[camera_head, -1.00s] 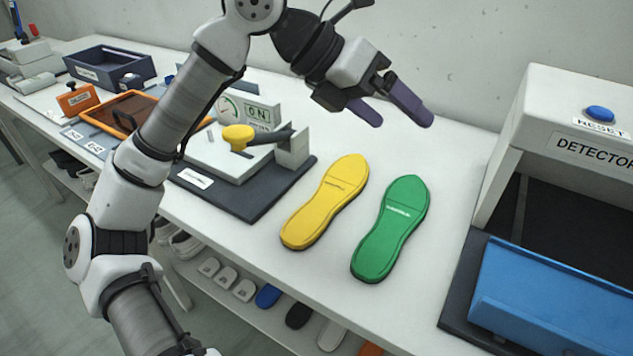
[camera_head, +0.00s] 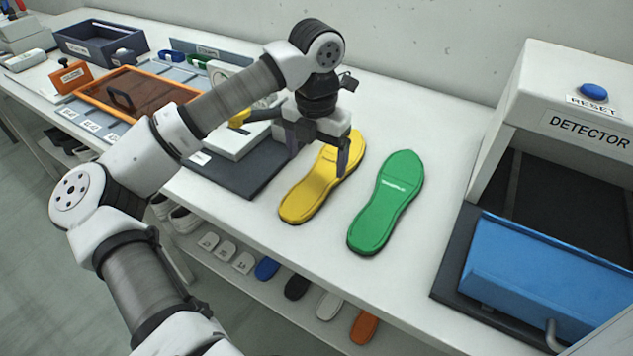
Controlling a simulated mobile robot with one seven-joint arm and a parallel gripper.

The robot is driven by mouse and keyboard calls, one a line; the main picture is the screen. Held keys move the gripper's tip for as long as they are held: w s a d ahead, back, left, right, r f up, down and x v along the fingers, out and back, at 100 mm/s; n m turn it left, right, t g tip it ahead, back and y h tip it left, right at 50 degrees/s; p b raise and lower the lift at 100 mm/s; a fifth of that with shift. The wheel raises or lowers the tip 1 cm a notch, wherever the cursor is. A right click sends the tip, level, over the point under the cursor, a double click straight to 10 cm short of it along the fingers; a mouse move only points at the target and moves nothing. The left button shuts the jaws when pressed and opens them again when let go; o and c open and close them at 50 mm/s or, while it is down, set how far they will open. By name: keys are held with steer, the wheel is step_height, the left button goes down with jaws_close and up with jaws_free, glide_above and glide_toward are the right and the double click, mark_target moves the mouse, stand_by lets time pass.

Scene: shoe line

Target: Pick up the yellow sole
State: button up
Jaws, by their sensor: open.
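The yellow sole (camera_head: 309,196) lies flat on the white table, pointing away from me with its wide toe end at the back. My gripper (camera_head: 317,166) is over the upper half of the sole and points down. Its two fingers are spread, one at the left side of the sole and one over or near its right edge. I cannot tell whether they touch it. The gripper and its wrist hide part of the sole's far end. The green sole (camera_head: 385,205) lies just to the right, apart from the yellow one.
The detector (camera_head: 570,130) with a blue flap (camera_head: 550,280) stands at the right. An orange-framed tray (camera_head: 135,100) is farther left. The table's front edge runs near the soles.

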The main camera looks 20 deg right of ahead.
mark_target(317, 182)
steer(key=f, duration=0.1)
steer(key=f+p, duration=0.1)
steer(key=f, duration=0.2)
steer(key=shift+s, duration=0.3)
steer(key=shift+f, duration=0.6)
steer(key=c, duration=1.2)
steer(key=shift+r, duration=0.15)
step_height(317, 182, up, 20)
steer(key=shift+s+a+f+b, duration=0.1)
steer(key=shift+f+b, duration=0.05)
steer(key=shift+b, duration=0.6)
